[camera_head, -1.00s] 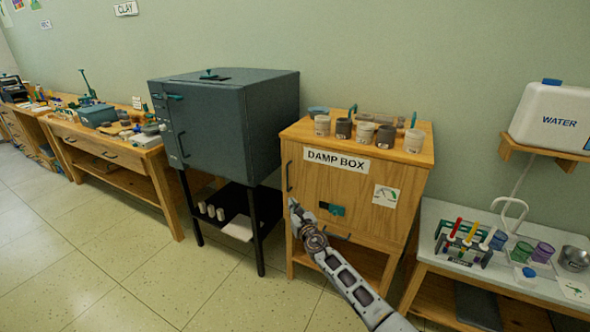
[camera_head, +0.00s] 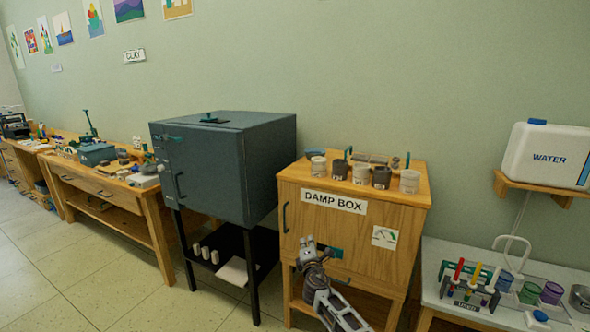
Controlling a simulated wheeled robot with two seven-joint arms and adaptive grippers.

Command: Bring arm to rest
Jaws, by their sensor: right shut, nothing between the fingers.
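My right arm comes up from the bottom of the head view. Its gripper (camera_head: 307,245) is shut and empty, in front of the lower left part of the wooden damp box (camera_head: 300,225). It covers part of the teal latch (camera_head: 333,253) on the box front. I cannot tell whether it touches the box. The damp box door looks shut. My left gripper is not in view.
Several cups (camera_head: 340,169) stand on the damp box. A dark kiln-like cabinet (camera_head: 215,165) on a black stand is to the left. A white side table (camera_head: 450,255) with a tube rack (camera_head: 468,285) is at right. Floor (camera_head: 110,290) at left is clear.

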